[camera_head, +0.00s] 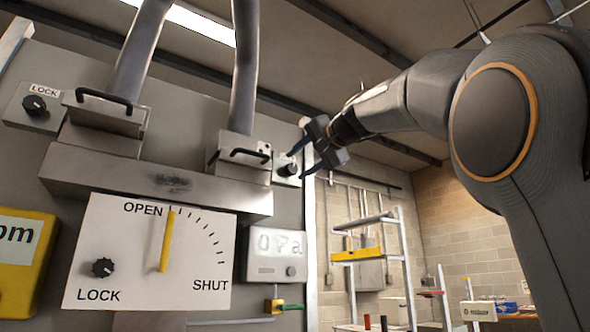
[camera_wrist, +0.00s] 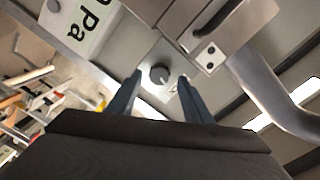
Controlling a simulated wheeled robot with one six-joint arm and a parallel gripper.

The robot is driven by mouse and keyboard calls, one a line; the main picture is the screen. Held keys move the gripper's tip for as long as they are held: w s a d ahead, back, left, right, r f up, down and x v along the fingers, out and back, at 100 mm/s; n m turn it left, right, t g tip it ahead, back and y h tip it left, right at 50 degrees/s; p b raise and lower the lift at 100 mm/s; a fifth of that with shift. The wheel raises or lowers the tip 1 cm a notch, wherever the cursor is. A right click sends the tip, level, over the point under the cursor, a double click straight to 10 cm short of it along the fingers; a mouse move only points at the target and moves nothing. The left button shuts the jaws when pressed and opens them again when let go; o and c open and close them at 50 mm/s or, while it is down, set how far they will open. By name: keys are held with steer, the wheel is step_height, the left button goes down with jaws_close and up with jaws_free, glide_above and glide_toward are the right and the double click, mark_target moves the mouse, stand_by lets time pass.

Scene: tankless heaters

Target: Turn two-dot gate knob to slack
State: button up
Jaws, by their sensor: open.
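The right gate box (camera_head: 240,157) has a black handle and small dark dots at its right end. In the wrist view, two dots show clearly on this gate box (camera_wrist: 228,48). Beside it, a dark round knob (camera_head: 290,170) sits on a light plate. In the wrist view this knob (camera_wrist: 160,73) lies between my fingertips. My gripper (camera_head: 302,160) is open and empty, with its fingers pointing at the knob from the right. I cannot tell whether the fingers touch it. The plate's lettering is not readable, and the right finger partly covers the plate.
A left gate box (camera_head: 105,112) has its own knob (camera_head: 35,105) marked LOCK. Below are a dial panel (camera_head: 195,285) with a yellow pointer near OPEN, and a pressure display (camera_head: 275,255). A ladder-like rack (camera_head: 405,265) stands at the right. Pipes rise above the gates.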

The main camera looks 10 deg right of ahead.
steer(key=shift+b+v, duration=0.4)
steer(key=shift+v, duration=1.9)
step_height(320, 180, down, 44)
steer(key=w+n+g+h+p, duration=0.2)
steer(key=g+h+p, duration=0.15)
steer(key=g, duration=0.55)
steer(key=s+a+f+n+g+p, duration=0.1)
steer(key=s+f+g+p, duration=0.1)
steer(key=s+f, duration=0.55)
steer(key=s+a+f+n+g+p, duration=0.15)
steer(key=s+f, duration=0.35)
steer(key=f, duration=0.6)
steer(key=s+f+n+g+h, duration=0.1)
steer(key=s+f+g, duration=0.1)
steer(key=s+f, duration=0.4)
steer(key=s+f+n+g+p, duration=0.1)
steer(key=s+f, duration=0.4)
steer(key=s, duration=0.6)
steer(key=shift+s+f+n+g+h, duration=0.4)
steer(key=shift+n+g, duration=0.25)
steer(key=shift+n, duration=0.1)
